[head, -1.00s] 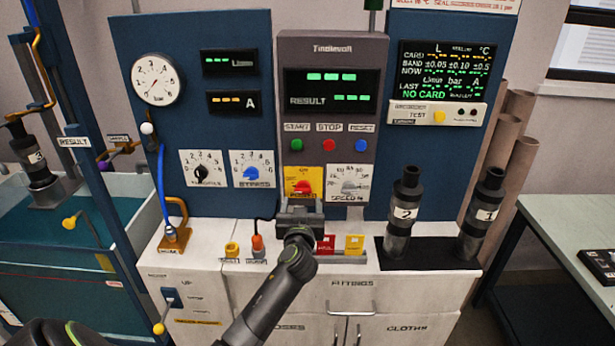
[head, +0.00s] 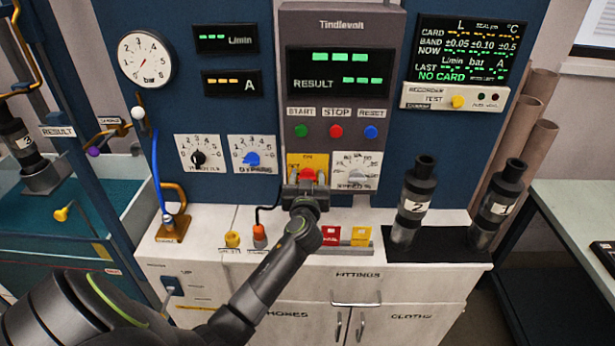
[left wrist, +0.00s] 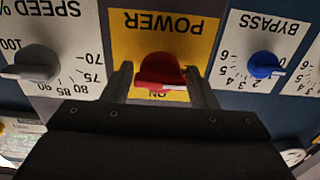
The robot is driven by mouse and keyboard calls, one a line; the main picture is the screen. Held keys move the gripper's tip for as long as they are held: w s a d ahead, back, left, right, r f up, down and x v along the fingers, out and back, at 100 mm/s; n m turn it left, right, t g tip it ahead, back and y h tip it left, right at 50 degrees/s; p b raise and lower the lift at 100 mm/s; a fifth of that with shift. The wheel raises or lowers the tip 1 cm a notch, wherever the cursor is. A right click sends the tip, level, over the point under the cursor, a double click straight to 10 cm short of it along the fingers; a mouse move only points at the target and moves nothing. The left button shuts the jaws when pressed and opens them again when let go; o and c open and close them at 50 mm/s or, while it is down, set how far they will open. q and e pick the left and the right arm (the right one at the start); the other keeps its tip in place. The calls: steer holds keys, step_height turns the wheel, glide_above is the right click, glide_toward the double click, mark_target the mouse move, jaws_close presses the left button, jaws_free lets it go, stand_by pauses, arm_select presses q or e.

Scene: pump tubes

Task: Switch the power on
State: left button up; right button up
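The red power knob (head: 308,174) sits on a yellow plate on the tester's grey front panel. In the left wrist view, upside down, the red knob (left wrist: 160,72) stands before the yellow POWER plate (left wrist: 165,27), its white pointer mark towards the right and the word ON partly hidden below it. My left gripper (head: 306,182) is at the knob. In the left wrist view its two fingers (left wrist: 161,84) are apart, one on each side of the knob, with gaps visible. My right gripper is not in view.
The speed knob (left wrist: 37,64) and blue bypass knob (left wrist: 264,65) flank the power plate. START, STOP and RESET buttons (head: 336,131) are above. The result display (head: 334,73) shows green dashes. Black pump tubes (head: 412,200) stand at right on the white cabinet.

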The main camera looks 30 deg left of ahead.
arm_select(q)
steer(key=c, duration=0.6)
steer(key=shift+c, duration=0.2)
steer(key=shift+m, duration=0.4)
steer(key=m, duration=0.2)
steer(key=shift+m+b, duration=0.3)
steer(key=shift+m, duration=0.1)
steer(key=m, duration=0.3)
steer(key=shift+w+d+m, duration=0.1)
steer(key=shift+m, duration=0.2)
steer(key=m+p, duration=0.1)
steer(key=m, duration=0.4)
steer(key=m+p, duration=0.1)
steer(key=m, duration=0.4)
steer(key=shift+d+f+m+p, duration=0.1)
steer(key=shift+f+m+p, duration=0.05)
steer(key=shift+m+p, duration=0.2)
steer(key=shift+m, duration=0.25)
